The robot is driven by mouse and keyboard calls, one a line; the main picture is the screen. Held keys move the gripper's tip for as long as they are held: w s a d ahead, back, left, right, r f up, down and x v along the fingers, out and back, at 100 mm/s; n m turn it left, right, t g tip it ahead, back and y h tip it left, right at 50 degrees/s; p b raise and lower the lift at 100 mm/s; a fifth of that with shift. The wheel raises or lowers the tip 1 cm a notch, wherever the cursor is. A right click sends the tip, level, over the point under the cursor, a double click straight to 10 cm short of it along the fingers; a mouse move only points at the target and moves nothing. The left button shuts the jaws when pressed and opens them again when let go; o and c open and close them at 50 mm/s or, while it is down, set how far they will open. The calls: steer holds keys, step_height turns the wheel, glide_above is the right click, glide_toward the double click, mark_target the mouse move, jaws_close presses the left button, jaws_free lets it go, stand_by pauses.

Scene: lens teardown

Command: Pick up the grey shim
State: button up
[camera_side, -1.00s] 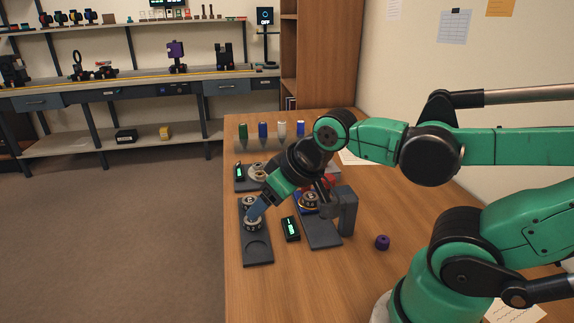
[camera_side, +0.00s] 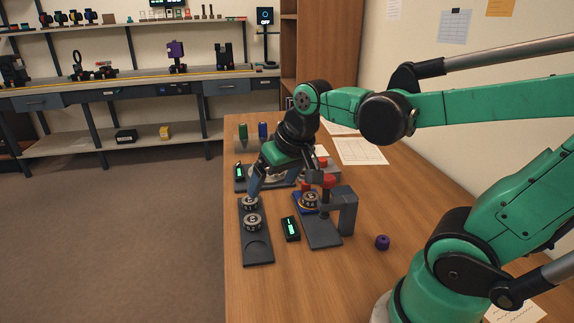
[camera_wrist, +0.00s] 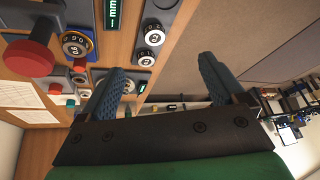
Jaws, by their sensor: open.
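I cannot single out a grey shim with certainty. Two round pale-and-dark marked discs, the farther (camera_side: 250,203) and the nearer (camera_side: 253,222), sit on a dark long tray (camera_side: 259,262); its front recess is empty. They also show in the wrist view, one (camera_wrist: 153,35) beside the other (camera_wrist: 146,58). My gripper (camera_side: 252,194) is by the farther disc in the side view; whether it touches the disc is unclear. In the wrist view my gripper (camera_wrist: 160,66) has its blue fingers wide apart with nothing between them. My arm partly hides the far tray (camera_side: 240,186).
A clamp-like grey post (camera_side: 347,212) stands on a dark base with a blue-edged round part (camera_side: 307,203). A small green-lit display (camera_side: 291,229) lies between the trays. A purple knob (camera_side: 382,242) is at right.

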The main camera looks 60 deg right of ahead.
steer(key=w+d+f+m+g, duration=0.25)
steer(key=d+m, duration=0.25)
steer(key=d, duration=0.3)
steer(key=m+g+y, duration=0.2)
steer(key=m+g, duration=0.1)
steer(key=m, duration=0.1)
glide_above(311, 196)
steer(key=f, duration=0.3)
steer(key=shift+w+d+f, duration=0.1)
steer(key=shift+w+f, duration=0.15)
steer(key=shift+w, duration=0.05)
steer(key=shift+d+f+m, duration=0.25)
steer(key=shift+m, duration=0.15)
steer(key=shift+s+f, duration=0.1)
steer(key=shift+f, duration=0.2)
steer(key=shift+s+a+f, duration=0.1)
steer(key=shift+a+f, duration=0.05)
steer(key=shift+f, duration=1.1)
steer(key=shift+s+a+f, duration=0.1)
steer(key=shift+f, duration=1.15)
steer(key=c, duration=1.3)
steer(key=shift+w, duration=0.1)
steer(key=shift+r, duration=0.15)
